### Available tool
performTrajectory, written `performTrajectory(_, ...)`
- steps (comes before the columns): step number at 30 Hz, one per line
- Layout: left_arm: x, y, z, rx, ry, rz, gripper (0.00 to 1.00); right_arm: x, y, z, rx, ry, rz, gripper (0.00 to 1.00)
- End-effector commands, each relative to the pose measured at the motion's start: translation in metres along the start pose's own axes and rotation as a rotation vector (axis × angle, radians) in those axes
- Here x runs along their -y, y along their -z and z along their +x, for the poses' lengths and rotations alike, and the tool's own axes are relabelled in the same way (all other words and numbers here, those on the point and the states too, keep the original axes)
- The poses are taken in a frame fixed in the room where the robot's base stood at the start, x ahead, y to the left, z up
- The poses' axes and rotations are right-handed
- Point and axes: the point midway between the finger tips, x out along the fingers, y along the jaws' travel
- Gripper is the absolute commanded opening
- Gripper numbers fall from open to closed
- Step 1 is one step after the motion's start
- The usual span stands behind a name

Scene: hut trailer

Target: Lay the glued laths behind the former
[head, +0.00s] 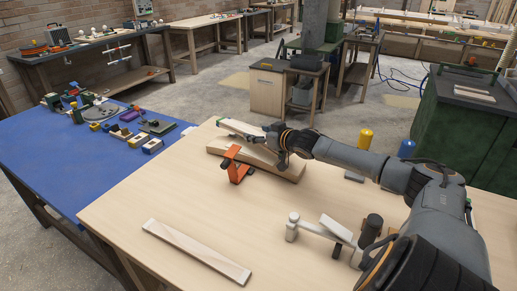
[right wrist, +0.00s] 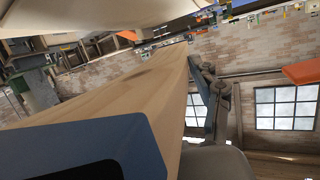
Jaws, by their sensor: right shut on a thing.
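The curved wooden former (head: 285,170) lies on the light wooden table, towards its far side. My right gripper (head: 272,139) is above the back of the former, shut on the pale glued laths (head: 240,127). The laths extend to the left from my fingers, roughly along the former's back; I cannot tell whether they touch it. In the right wrist view the laths (right wrist: 130,92) run long and close across the picture. An orange clamp (head: 236,168) stands at the former's front left. My fingers hide part of the laths. My left gripper is not in view.
A loose pale lath (head: 195,250) lies at the table's front. A pale wood and metal tool (head: 318,229) and a dark cylinder (head: 371,229) stand at the right, near my right arm. A blue-topped table (head: 62,178) with small items adjoins at left. The table's middle is clear.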

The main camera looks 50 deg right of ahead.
Motion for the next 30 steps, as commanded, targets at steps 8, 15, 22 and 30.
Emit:
performTrajectory(8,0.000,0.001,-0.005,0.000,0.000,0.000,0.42,0.009,-0.017,-0.004,0.000,0.003,0.002,0.31)
performTrajectory(15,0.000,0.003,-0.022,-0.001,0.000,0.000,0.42,0.011,-0.041,-0.001,-0.001,-0.001,0.004,0.26)
performTrajectory(22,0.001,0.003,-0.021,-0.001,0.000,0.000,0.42,0.011,-0.052,0.001,0.007,-0.001,0.001,0.25)
performTrajectory(30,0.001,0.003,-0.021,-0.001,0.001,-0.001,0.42,0.011,-0.052,0.001,0.006,-0.001,0.001,0.88)
